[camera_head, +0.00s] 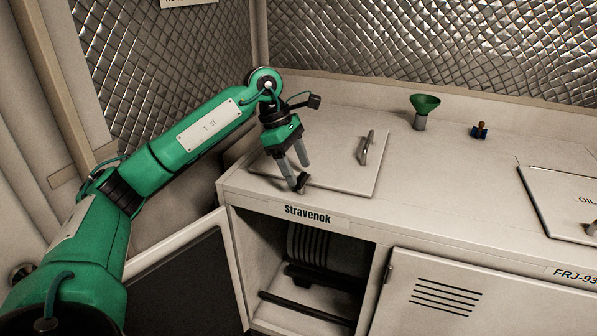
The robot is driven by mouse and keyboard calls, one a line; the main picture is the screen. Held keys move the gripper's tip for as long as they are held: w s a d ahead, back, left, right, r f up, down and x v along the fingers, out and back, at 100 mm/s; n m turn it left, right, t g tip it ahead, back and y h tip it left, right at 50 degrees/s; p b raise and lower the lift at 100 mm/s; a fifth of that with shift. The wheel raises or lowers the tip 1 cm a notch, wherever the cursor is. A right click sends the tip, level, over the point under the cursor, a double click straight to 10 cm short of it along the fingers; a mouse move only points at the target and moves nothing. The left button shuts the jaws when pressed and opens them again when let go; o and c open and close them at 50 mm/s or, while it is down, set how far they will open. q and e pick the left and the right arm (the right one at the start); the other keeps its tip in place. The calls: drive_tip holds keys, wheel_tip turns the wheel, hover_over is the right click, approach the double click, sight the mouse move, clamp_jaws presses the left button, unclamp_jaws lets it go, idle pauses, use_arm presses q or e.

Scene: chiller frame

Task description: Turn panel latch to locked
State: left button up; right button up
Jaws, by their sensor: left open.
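A flat pale panel (340,177) lies on the cabinet top and has a metal bar handle (367,147) on its right part. A small dark piece that looks like the panel latch (302,184) shows near the panel's front edge. My left gripper (299,175) points down over it with its two grey fingers apart. One fingertip overlaps the dark piece in the picture; I cannot tell whether they touch. The latch's exact position is partly hidden by the fingers. My right gripper is not in view.
A second panel (566,205) lies at the right. Below, an open compartment (312,262) shows black parts, with an open door (190,280) at left and a shut vented door (455,298) at right.

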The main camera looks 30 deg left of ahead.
use_arm(q)
drive_tip(key=b+v, duration=0.1)
drive_tip(key=v, duration=1.1)
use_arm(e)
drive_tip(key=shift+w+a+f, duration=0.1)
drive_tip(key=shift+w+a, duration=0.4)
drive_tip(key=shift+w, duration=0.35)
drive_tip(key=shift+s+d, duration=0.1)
